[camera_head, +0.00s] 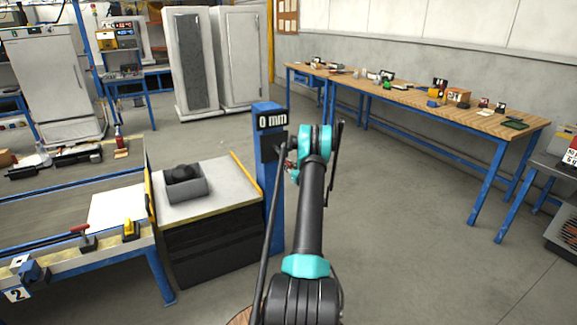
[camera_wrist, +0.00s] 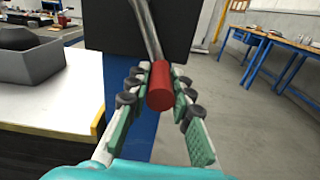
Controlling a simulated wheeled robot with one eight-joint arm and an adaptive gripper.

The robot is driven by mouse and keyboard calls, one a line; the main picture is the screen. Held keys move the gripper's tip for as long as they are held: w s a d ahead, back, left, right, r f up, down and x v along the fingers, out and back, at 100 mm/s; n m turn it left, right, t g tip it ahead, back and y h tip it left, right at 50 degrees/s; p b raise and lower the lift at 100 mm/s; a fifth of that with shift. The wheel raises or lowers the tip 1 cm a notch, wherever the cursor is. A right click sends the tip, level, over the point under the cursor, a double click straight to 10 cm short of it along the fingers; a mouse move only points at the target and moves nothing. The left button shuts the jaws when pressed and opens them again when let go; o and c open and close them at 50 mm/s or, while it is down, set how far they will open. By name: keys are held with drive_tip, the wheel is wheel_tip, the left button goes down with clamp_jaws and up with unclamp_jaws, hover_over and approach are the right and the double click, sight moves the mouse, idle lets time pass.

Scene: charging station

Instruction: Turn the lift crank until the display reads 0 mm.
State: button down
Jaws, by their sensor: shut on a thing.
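The display (camera_head: 272,121) at the top of the blue post (camera_head: 267,190) reads "0 mm". In the wrist view, the crank's red handle (camera_wrist: 160,88) points toward the camera, at the end of a grey metal crank arm (camera_wrist: 146,27). The crank arm runs up from the handle in front of a dark box (camera_wrist: 112,35) on the blue post. My gripper (camera_wrist: 161,90) has its fingers on both sides of the red handle and is shut on it. In the head view, my arm hides most of the gripper and crank.
Left of the post is a lift table (camera_head: 218,199) with a grey block-like holder (camera_head: 187,191) on it. A blue-legged bench (camera_head: 100,232) with tools stands further left. A long wooden workbench (camera_head: 430,98) runs along the right wall. The floor between is clear.

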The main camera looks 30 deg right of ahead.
drive_tip(key=c, duration=1.3)
unclamp_jaws()
drive_tip(key=shift+s, duration=0.1)
drive_tip(key=s, duration=1.2)
drive_tip(key=shift+d, duration=0.15)
drive_tip(key=shift+w, duration=0.1)
